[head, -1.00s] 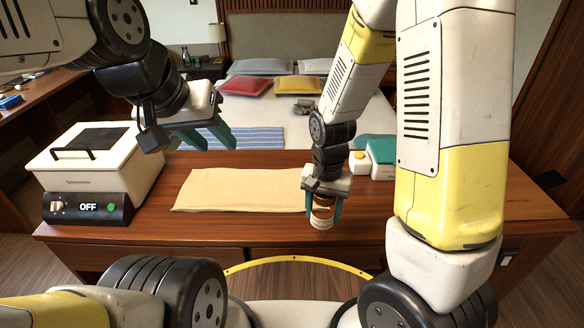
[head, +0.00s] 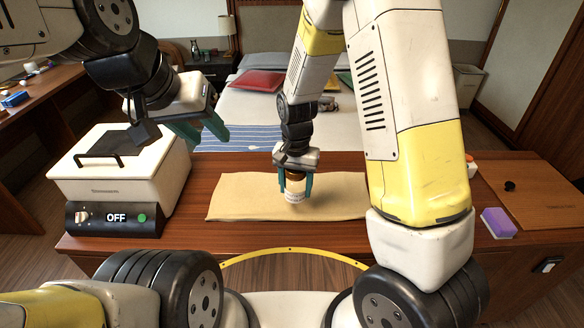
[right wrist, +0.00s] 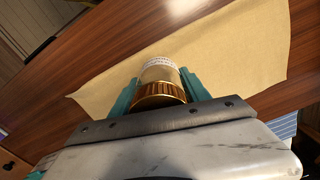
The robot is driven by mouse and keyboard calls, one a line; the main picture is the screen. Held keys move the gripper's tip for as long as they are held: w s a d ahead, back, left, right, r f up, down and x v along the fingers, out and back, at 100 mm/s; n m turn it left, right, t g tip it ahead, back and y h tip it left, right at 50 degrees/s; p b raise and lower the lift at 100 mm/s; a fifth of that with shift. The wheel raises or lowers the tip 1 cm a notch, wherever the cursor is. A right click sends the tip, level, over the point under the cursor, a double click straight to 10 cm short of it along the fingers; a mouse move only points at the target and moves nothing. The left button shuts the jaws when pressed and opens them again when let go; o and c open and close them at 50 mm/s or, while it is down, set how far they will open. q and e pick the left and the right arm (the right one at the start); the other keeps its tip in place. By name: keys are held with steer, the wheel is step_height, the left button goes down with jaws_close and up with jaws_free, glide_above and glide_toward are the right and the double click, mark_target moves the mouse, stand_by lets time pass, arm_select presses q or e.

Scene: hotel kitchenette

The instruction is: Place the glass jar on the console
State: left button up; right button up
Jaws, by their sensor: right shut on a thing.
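The glass jar (head: 294,197) has a brown-gold lid and a pale band with print. My right gripper (head: 295,186) is shut on it, with teal fingers on either side. In the right wrist view the jar (right wrist: 158,73) sits between the fingers, its ribbed lid nearest the camera. The jar appears over the beige cloth on the wooden console (head: 190,222); whether its base touches the cloth I cannot tell. My left gripper (head: 202,130) is open and empty, above and right of the white appliance.
The beige cloth (head: 235,198) lies mid-console. A white appliance (head: 120,175) with a black handle and a panel reading OFF (head: 115,218) stands at left. A purple-and-white block (head: 498,222) and small black item (head: 510,185) lie at right. Bare wood shows in front of the cloth.

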steer(key=w, duration=0.1)
steer(key=w+a, duration=0.1)
steer(key=w, duration=0.3)
steer(key=shift+a+f, duration=0.25)
steer(key=shift+s+f, duration=0.15)
steer(key=shift+f, duration=1.55)
steer(key=shift+s+f, duration=0.1)
steer(key=shift+f, duration=0.6)
jaws_close()
steer(key=o, duration=1.6)
jaws_free()
